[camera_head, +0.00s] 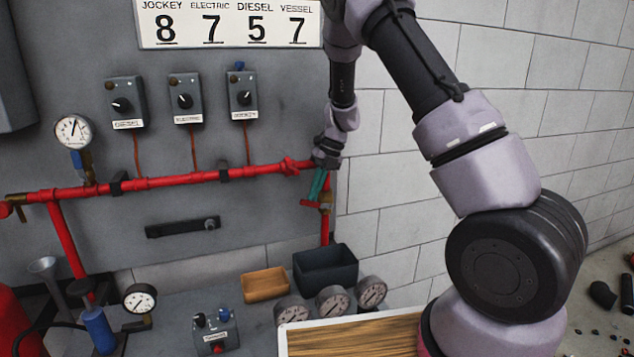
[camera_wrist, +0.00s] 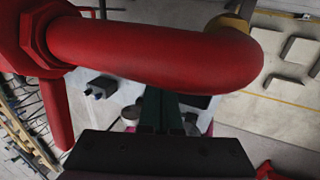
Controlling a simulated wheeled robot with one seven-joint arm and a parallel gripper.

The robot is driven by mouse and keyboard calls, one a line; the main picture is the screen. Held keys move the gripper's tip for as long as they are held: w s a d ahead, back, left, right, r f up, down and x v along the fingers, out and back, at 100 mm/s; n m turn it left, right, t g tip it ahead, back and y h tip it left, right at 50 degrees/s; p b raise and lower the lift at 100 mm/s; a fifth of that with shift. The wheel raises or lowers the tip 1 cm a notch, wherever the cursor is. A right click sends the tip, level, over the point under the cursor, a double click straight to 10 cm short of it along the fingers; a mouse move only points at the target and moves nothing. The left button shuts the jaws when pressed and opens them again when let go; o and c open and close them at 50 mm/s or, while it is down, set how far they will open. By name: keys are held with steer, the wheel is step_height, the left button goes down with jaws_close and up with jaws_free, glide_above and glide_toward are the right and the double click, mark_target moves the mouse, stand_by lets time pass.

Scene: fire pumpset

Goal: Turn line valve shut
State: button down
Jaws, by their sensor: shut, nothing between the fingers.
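The red line pipe (camera_head: 160,182) runs across the grey panel and bends down at its right end. A small red lever-like part with brass (camera_head: 314,204) sits on the downward leg there; I cannot tell for sure that it is the line valve. My gripper (camera_head: 318,188) points down just above it, beside the pipe bend, with its green fingers shut and empty. In the wrist view, my gripper's fingers (camera_wrist: 162,112) are partly hidden under the thick red pipe (camera_wrist: 150,52). A brass fitting (camera_wrist: 228,22) shows at the pipe's end. Contact cannot be told.
Three selector switches (camera_head: 185,100) and a gauge (camera_head: 73,131) are above the pipe. A black bin (camera_head: 325,268), an orange tray (camera_head: 265,284) and several gauges (camera_head: 332,303) stand below. Another brass fitting (camera_head: 6,210) is at the far left pipe end.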

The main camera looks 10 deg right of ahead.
mark_target(308, 201)
steer(key=shift+a+f, duration=0.1)
steer(key=shift+a, duration=0.05)
steer(key=shift+s+a+f+h, duration=0.2)
steer(key=shift+a+f+h, duration=0.4)
steer(key=shift+h, duration=0.2)
steer(key=shift+a+f, duration=0.3)
steer(key=shift+f, duration=0.4)
steer(key=shift+s, duration=0.1)
